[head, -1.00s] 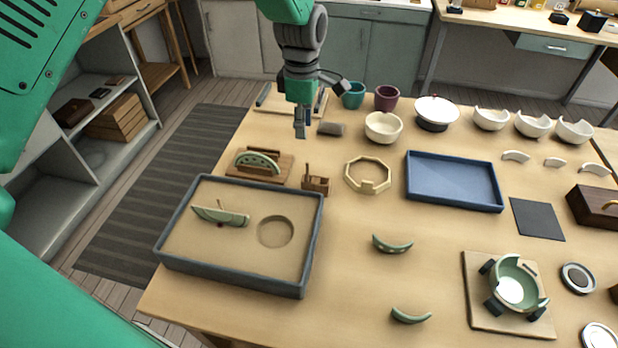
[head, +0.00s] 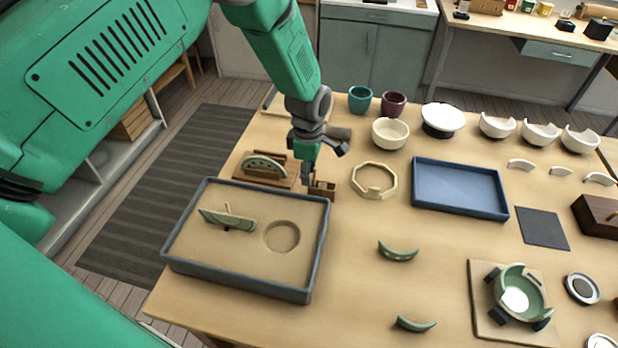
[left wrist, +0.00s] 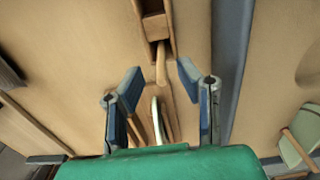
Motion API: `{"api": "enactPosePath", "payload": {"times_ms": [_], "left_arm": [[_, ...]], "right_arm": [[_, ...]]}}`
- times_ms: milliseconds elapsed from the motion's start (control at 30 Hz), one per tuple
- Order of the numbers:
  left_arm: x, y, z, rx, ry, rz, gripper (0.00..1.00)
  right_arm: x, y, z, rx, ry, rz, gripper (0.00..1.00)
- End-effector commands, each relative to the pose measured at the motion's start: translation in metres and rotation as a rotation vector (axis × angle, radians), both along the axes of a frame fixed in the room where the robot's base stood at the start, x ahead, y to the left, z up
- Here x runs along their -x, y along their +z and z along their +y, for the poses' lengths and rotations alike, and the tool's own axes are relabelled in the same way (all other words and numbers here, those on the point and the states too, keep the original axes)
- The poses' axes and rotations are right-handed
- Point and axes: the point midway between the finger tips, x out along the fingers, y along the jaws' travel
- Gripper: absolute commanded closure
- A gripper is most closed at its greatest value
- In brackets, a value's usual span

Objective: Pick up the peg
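My left gripper (head: 307,183) points down at the small wooden block (head: 323,189), near the sand tray's far right corner. In the left wrist view its two blue-padded fingers (left wrist: 160,80) are apart, with nothing held. A light wooden peg (left wrist: 161,64) sticks out from the block (left wrist: 155,22) toward the gap between the fingertips. I cannot tell whether a finger touches it. In the head view the fingers largely hide the peg. My right gripper is not in view.
The grey-rimmed sand tray (head: 322,250) holds a green shard (head: 228,220). A wooden rack with a green shard (head: 268,165) stands close left of the gripper. An octagonal ring (head: 390,181) and blue tray (head: 460,185) lie to the right. The table front centre is mostly clear.

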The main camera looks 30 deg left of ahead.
Motion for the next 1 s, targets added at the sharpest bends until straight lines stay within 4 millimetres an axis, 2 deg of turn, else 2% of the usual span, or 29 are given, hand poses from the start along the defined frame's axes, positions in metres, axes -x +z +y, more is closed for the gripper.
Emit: {"api": "enactPosePath", "payload": {"times_ms": [167,300,433,467,833,1000], "left_arm": [[0.0,-0.006,-0.008,-0.008,-0.003,-0.002,0.69],[0.0,-0.006,-0.006,-0.007,-0.003,-0.001,0.69],[0.0,-0.008,-0.001,0.0,-0.002,-0.001,0.98],[0.0,-0.008,0.0,0.001,-0.002,-0.001,1.0],[0.0,-0.008,0.004,-0.004,-0.001,0.001,1.0],[0.0,0.011,0.003,-0.007,0.001,0.0,1.0]], "right_arm": [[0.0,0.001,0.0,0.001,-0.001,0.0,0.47],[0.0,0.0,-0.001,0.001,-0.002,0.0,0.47],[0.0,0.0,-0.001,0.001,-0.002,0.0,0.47],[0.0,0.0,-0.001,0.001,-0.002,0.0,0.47],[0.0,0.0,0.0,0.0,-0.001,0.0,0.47],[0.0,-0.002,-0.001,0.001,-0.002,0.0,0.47]]}}
